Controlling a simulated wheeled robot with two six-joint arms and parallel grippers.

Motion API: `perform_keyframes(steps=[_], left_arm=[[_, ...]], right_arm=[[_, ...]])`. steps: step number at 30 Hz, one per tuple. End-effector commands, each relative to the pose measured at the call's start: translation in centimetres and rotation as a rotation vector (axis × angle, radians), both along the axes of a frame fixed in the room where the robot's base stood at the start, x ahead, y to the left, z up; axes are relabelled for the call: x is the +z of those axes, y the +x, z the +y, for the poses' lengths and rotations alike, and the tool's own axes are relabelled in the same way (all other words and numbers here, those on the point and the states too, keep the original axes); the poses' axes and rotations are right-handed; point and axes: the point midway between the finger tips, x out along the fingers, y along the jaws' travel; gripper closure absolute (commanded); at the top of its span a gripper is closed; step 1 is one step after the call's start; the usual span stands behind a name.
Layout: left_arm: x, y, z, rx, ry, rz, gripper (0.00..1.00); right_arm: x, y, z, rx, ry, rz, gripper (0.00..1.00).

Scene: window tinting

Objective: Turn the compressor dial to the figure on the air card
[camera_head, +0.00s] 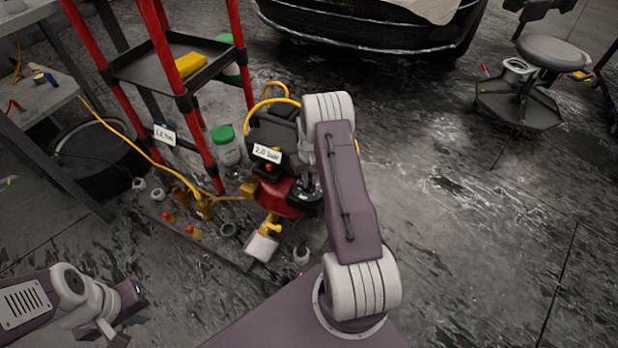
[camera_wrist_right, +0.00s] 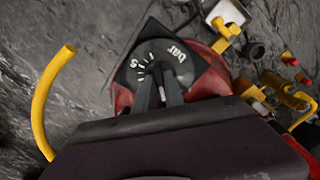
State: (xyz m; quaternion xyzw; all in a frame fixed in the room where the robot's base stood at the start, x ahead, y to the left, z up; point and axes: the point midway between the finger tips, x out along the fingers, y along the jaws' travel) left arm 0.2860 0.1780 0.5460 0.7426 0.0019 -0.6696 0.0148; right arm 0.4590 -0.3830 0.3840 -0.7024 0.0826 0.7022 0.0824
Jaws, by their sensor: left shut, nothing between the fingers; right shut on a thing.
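The compressor (camera_head: 283,196) is red with a black top and stands on the floor beside the trolley. Its dark dial (camera_wrist_right: 157,62) shows "bar", a "5" and white tick marks in the right wrist view. My right gripper (camera_wrist_right: 160,90) is shut on the dial's knob, which its fingers largely hide; the exact setting cannot be read. In the head view the right gripper (camera_head: 305,190) is over the compressor's right side. A white card (camera_head: 267,153) at the compressor appears to read "2.0 bar". My left gripper (camera_head: 127,300) is low at the left, shut and empty, clear of the compressor.
A red-posted trolley (camera_head: 160,62) stands behind, with another white card (camera_head: 165,135), its figure hard to read. A green-capped jar (camera_head: 226,145), a yellow hose (camera_wrist_right: 52,100) and small brass fittings surround the compressor. A stool (camera_head: 552,52) stands far right. The right floor is open.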

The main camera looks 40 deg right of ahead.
Motion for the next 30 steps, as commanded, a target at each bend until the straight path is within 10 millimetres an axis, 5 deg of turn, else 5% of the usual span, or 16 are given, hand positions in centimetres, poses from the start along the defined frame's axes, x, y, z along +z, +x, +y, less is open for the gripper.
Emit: perform_keyframes(steps=[12, 30], left_arm=[[3.4, 0.0, 0.0, 0.0, 0.0, 0.0, 1.0], [4.6, 0.0, 0.0, 0.0, 0.0, 0.0, 1.0]], right_arm=[[0.3, 0.0, -0.1, 0.322, 0.001, 0.002, 1.0], [0.0, 0.0, -0.2, 0.536, 0.0, 0.0, 1.0]])
